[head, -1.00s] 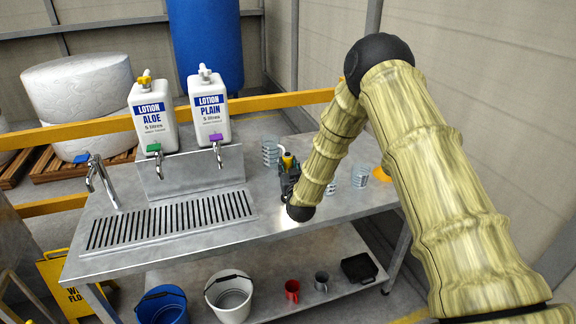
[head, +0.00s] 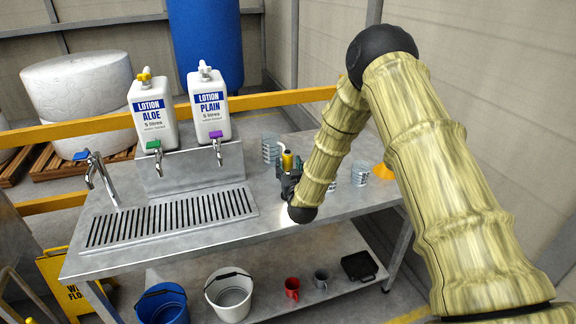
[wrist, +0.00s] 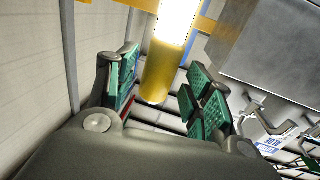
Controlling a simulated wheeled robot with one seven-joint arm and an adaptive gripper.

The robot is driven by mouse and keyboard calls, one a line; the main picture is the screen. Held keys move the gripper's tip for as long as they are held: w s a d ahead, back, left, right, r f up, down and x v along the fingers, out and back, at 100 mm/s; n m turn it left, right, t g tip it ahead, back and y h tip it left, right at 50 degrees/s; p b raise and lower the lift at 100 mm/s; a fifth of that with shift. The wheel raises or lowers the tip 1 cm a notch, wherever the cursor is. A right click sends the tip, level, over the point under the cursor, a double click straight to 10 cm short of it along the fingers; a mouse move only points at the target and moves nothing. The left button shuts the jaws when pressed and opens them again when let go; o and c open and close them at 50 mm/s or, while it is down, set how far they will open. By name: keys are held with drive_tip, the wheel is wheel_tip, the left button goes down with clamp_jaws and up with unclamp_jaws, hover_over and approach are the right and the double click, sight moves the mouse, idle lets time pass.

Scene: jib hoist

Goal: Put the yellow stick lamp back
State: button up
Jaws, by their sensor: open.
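The yellow stick lamp (wrist: 156,72) stands out between the fingers of my gripper (wrist: 166,84) in the wrist view. It has a yellow handle and a glowing white tube that runs out of the top of that picture. The fingers, with green pads, are spread on either side, with gaps visible between them and the handle. In the head view my gripper (head: 289,184) is over the steel bench, and a small yellow part of the lamp (head: 287,161) shows above it. My wrist hides the rest of the lamp there.
The steel bench (head: 250,222) carries a slotted drain, a tap and two lotion dispensers (head: 152,112) (head: 208,105). Clear beakers (head: 271,150) (head: 358,171) stand near my gripper, with an orange thing (head: 383,171) at the right. Buckets, mugs and a black tray are below.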

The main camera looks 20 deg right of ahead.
drive_tip(key=s+a+b, duration=0.1)
drive_tip(key=s+b, duration=0.1)
drive_tip(key=s, duration=0.8)
drive_tip(key=s+a+f+n+g+y, duration=0.2)
drive_tip(key=s+f+g, duration=0.7)
drive_tip(key=s+f, duration=1.55)
drive_tip(key=s+f+g, duration=0.4)
drive_tip(key=s, duration=0.9)
drive_tip(key=s+a+f+m+g, duration=0.1)
drive_tip(key=s+f+g, duration=0.3)
drive_tip(key=s, duration=0.9)
drive_tip(key=shift+s+f+g, duration=0.35)
drive_tip(key=shift+f+g, duration=0.05)
drive_tip(key=shift+f, duration=0.3)
